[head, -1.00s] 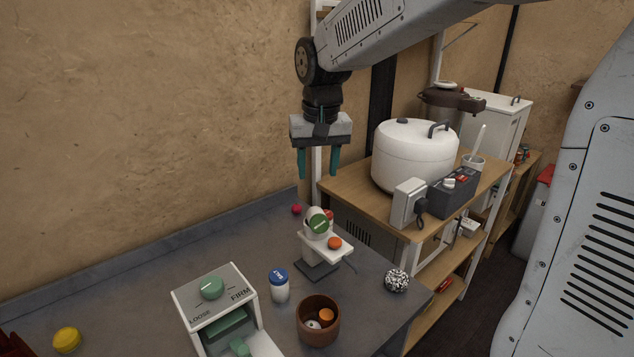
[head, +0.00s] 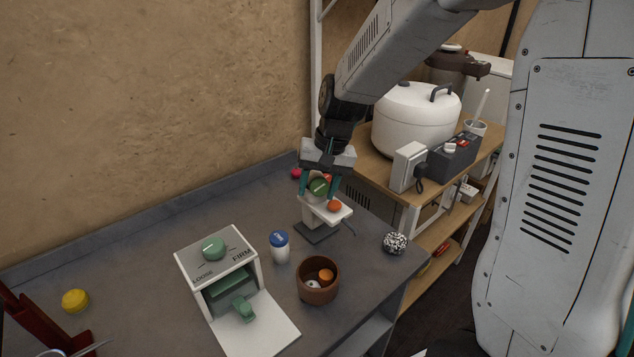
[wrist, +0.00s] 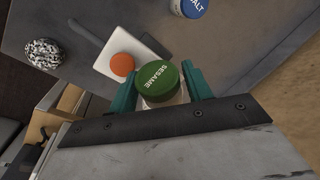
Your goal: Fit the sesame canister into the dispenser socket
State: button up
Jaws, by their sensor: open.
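The sesame canister (head: 318,186) has a green lid and a pale body and rests tilted at the white dispenser stand (head: 342,212). In the wrist view its green lid (wrist: 158,82) reads SESAME. An orange round knob (head: 334,206) sits on the stand's plate beside it. My gripper (head: 318,186) is lowered over the canister, its teal fingers on either side of it. In the wrist view my gripper (wrist: 165,88) is open with the lid between its fingertips. The socket itself is hidden, so I cannot tell how the canister sits in it.
A blue-lidded salt canister (head: 279,247) and a brown bowl (head: 318,284) stand in front. A LOOSE/FIRM box (head: 218,270) is left of them. A speckled ball (head: 395,243) lies at the right. A wooden shelf with a white cooker (head: 415,122) stands behind right.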

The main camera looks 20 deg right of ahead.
jog(key=c, duration=0.9)
jog(key=shift+o, duration=0.2)
